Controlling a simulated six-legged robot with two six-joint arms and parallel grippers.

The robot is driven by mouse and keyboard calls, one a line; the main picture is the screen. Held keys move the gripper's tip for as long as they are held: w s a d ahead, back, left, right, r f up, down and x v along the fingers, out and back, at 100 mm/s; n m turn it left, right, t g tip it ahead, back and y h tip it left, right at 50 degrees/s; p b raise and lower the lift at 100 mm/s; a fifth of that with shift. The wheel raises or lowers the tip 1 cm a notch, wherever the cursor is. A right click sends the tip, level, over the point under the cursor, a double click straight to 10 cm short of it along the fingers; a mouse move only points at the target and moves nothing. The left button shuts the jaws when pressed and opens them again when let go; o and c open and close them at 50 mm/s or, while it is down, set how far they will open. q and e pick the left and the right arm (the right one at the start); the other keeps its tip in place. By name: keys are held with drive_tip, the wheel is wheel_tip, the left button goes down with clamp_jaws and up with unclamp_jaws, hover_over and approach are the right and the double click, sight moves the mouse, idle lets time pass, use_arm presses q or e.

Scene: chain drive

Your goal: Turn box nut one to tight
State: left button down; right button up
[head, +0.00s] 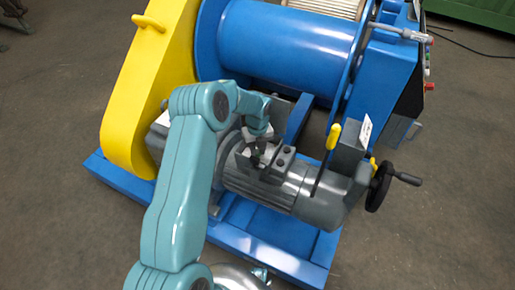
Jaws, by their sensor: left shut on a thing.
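My left gripper (257,158) points down at the small dark grey box on top of the grey motor (270,192). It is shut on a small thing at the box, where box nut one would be. The nut itself is too small and too covered by the fingers to make out, so I cannot tell how tight it sits. Two small dark blocks (284,154) show just right of the fingers. My right gripper is not in view.
A blue winch drum (285,50) stands behind the motor, with a yellow chain guard (150,85) at left. A black handwheel (379,187) and yellow levers (334,136) are at right. The blue base frame (285,262) runs along the front. Bare floor lies at right.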

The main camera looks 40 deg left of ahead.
sight(258, 152)
use_arm(q)
drive_tip(key=shift+r+m, duration=0.15)
drive_tip(key=shift+m, duration=1.05)
drive_tip(key=shift+w, duration=0.1)
drive_tip(key=c, duration=0.9)
unclamp_jaws()
wheel_tip(258, 152, up, 16)
drive_tip(key=p, duration=0.2)
drive_tip(key=shift+r+p, duration=0.15)
drive_tip(key=shift+p, duration=0.15)
